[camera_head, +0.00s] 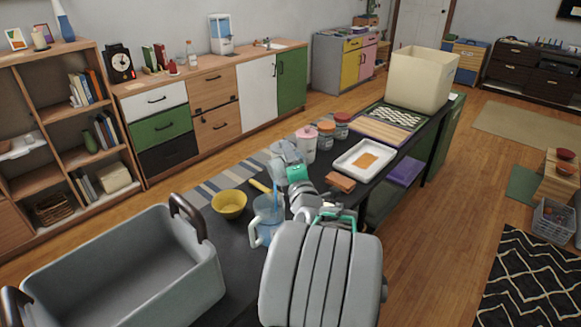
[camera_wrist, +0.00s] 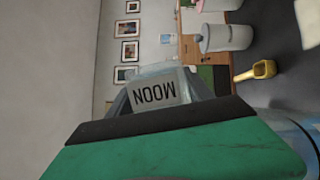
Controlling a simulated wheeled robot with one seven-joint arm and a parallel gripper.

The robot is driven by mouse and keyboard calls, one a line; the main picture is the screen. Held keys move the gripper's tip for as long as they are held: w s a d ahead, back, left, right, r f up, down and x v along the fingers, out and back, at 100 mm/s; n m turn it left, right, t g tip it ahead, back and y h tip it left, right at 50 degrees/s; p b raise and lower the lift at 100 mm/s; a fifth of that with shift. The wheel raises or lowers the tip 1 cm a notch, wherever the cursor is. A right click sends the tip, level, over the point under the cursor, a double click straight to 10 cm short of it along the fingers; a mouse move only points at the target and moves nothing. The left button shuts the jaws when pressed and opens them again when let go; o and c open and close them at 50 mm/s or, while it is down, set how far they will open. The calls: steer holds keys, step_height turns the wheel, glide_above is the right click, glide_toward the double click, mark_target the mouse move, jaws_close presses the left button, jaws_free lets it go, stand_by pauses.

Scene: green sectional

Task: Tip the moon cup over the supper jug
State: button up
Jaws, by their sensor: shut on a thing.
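My gripper (camera_head: 297,174), with green fingers, is shut on the moon cup (camera_head: 284,152), a clear cup above the dark counter. In the wrist view the cup (camera_wrist: 158,92) shows its MOON label upside down, beyond the green finger; it looks tilted, by an angle I cannot tell. The supper jug (camera_head: 267,221) is a clear jug with a pale handle, standing on the counter just below and left of my gripper. A thin blue streak stands above and inside the jug; I cannot tell whether it is falling liquid. The jug's label is not readable.
A large grey tub (camera_head: 125,270) is at front left. Behind my gripper stand a pink-lidded canister (camera_head: 306,144), several jars and a white tray (camera_head: 364,159). A cream bin (camera_head: 422,78) is at the far end.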

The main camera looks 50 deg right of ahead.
steer(key=shift+w+a+r+n+t+b, duration=0.1)
steer(key=shift+a+n+t+b, duration=0.35)
steer(key=shift+b, duration=1.2)
steer(key=shift+r+n+b, duration=0.15)
steer(key=shift+n+b, duration=0.3)
steer(key=shift+b, duration=0.6)
steer(key=b, duration=0.2)
steer(key=n+b, duration=0.1)
steer(key=b, duration=0.1)
steer(key=shift+w+a+r, duration=0.15)
steer(key=shift+a+r, duration=0.1)
steer(key=shift+a, duration=0.05)
steer(key=shift+a+r+n+b, duration=0.1)
steer(key=shift+r+n+b, duration=0.25)
steer(key=shift+n+b, duration=0.15)
